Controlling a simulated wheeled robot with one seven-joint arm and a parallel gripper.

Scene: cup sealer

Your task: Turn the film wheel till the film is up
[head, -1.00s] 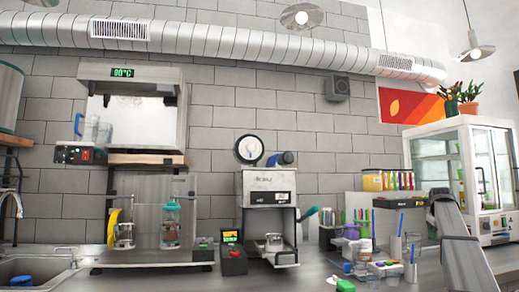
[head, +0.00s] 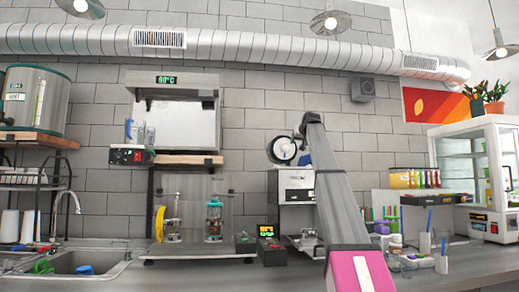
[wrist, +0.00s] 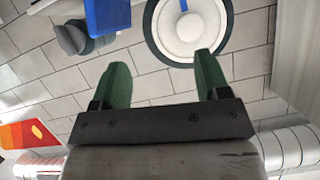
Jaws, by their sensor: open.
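The cup sealer (head: 295,181) stands on the counter in the head view, its right side hidden by my arm. On top of it is the white, dark-rimmed film wheel (head: 281,151), partly behind the arm's end. In the wrist view, which is upside down, the film wheel (wrist: 190,28) is at the top, cut by the frame edge. My gripper (wrist: 160,62) shows two green fingers, apart with nothing between them. The wheel appears beyond the right finger, with no contact visible. I cannot tell the film's state.
A blue block (wrist: 107,14) and grey round parts (wrist: 72,38) lie beside the wheel in the wrist view. A red-and-black control box (head: 270,246) stands left of the sealer. Bottles and cups (head: 425,245) crowd the counter on the right.

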